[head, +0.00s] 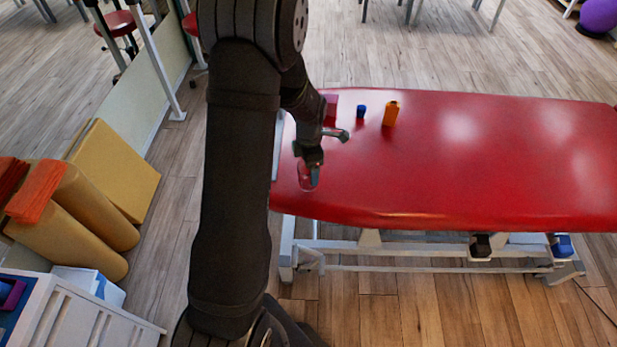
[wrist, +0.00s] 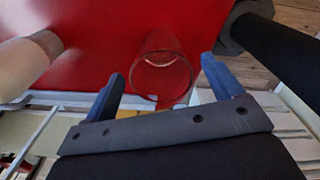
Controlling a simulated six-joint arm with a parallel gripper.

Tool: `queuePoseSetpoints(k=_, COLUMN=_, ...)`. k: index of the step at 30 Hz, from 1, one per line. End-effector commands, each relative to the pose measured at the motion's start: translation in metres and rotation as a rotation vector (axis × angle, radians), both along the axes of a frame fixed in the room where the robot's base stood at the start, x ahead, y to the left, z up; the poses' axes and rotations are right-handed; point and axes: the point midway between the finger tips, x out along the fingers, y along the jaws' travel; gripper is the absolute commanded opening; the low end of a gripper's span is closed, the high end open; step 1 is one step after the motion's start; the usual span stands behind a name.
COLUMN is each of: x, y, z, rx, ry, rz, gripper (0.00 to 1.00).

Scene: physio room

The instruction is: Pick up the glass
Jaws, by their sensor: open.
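The clear glass (head: 303,178) stands near the left end of the red treatment table (head: 480,160), close to its front edge. It is see-through and faint against the red top. In the wrist view the glass (wrist: 162,72) shows its round rim towards me, in the gap between my two blue fingers. My gripper (head: 314,170) is open, with its fingers at the glass in the head view. In the wrist view my gripper (wrist: 167,88) has one finger on each side of the glass, with visible gaps. I cannot tell how far down the glass the fingertips reach.
A magenta block (head: 331,104), a small blue object (head: 361,111) and an orange bottle (head: 390,114) stand further back on the table. The table's right part is clear. Tan rolls (head: 75,225) and a yellow mat (head: 118,172) are on the floor at left.

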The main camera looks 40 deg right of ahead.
Motion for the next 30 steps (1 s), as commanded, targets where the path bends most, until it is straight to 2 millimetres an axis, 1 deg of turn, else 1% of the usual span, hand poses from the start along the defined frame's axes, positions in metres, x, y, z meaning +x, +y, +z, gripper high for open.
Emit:
queuePoseSetpoints(k=1, x=0.0, y=0.0, z=-0.005, rx=0.0, ry=0.001, rz=0.0, gripper=0.85)
queuePoseSetpoints(k=5, x=0.0, y=0.0, z=-0.011, rx=0.0, ry=0.0, rz=0.0, gripper=0.85)
queuePoseSetpoints(k=7, x=0.0, y=0.001, z=-0.018, rx=0.002, ry=0.001, rz=0.001, gripper=0.85)
queuePoseSetpoints(k=12, x=0.0, y=0.003, z=-0.043, rx=0.002, ry=0.001, rz=0.001, gripper=0.85)
queuePoseSetpoints(k=15, x=0.0, y=0.003, z=-0.054, rx=0.0, ry=0.001, rz=0.001, gripper=0.85)
queuePoseSetpoints(k=19, x=0.0, y=0.002, z=-0.061, rx=0.0, ry=-0.001, rz=0.001, gripper=0.85)
queuePoseSetpoints(k=25, x=0.001, y=0.002, z=-0.061, rx=-0.001, ry=0.0, rz=0.001, gripper=0.85)
queuePoseSetpoints(k=26, x=0.001, y=0.002, z=-0.061, rx=-0.001, ry=0.0, rz=0.001, gripper=0.81)
queuePoseSetpoints(k=30, x=0.001, y=0.002, z=-0.061, rx=-0.001, ry=0.0, rz=0.001, gripper=0.53)
